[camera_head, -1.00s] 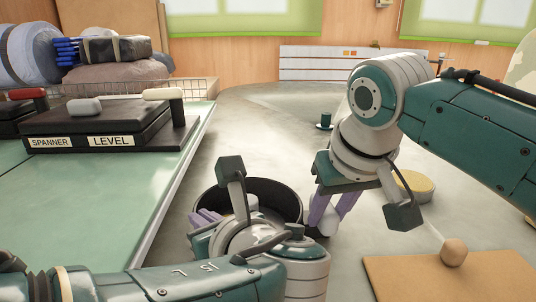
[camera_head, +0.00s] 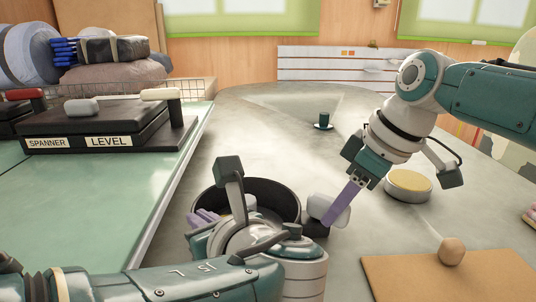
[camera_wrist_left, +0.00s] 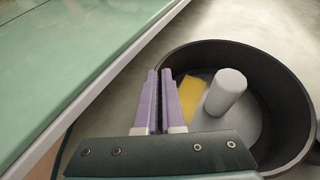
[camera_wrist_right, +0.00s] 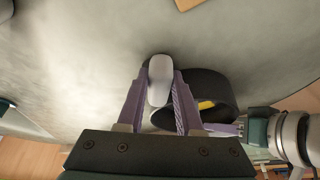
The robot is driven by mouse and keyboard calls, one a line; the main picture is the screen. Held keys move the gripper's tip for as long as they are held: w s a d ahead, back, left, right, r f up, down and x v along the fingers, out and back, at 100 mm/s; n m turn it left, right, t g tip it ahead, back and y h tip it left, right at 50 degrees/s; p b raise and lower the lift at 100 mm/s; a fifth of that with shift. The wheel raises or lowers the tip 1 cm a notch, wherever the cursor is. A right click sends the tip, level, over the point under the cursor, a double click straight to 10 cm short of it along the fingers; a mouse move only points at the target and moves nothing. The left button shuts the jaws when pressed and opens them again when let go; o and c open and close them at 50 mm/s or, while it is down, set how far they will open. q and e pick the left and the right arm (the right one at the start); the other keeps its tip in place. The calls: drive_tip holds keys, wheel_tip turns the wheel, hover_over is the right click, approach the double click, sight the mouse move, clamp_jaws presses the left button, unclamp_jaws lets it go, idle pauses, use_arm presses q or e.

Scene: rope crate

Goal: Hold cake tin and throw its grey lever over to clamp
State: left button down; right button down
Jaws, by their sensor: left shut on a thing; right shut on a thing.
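The cake tin (camera_head: 262,187) is a round dark open tin at the middle front, also in the left wrist view (camera_wrist_left: 283,72). Inside are a yellow patch (camera_wrist_left: 190,97) and a grey cylinder (camera_wrist_left: 226,92). My left gripper (camera_head: 203,217) is shut on the tin's wall at its left side; the left wrist view shows its purple fingers (camera_wrist_left: 160,85) close together there. The pale grey lever (camera_head: 321,207) sticks out at the tin's right side. My right gripper (camera_head: 332,210) is shut on it; in the right wrist view the lever (camera_wrist_right: 159,82) lies between the fingers.
A green-topped table with a dark case (camera_head: 110,138) labelled SPANNER and LEVEL stands left. A round yellow-topped pad (camera_head: 408,186) and a tan board (camera_head: 450,278) with a wooden ball (camera_head: 452,251) are right. A small teal cup (camera_head: 323,120) stands behind. The grey surface between is clear.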

drive_tip(key=shift+d+n, duration=0.1)
drive_tip(key=shift+n, duration=0.2)
drive_tip(key=c, duration=0.8)
unclamp_jaws()
drive_tip(key=shift+c, duration=0.2)
drive_tip(key=shift+r, duration=0.15)
drive_tip(key=v, duration=1.1)
drive_tip(key=shift+d+r, duration=0.25)
drive_tip(key=shift+r, duration=0.05)
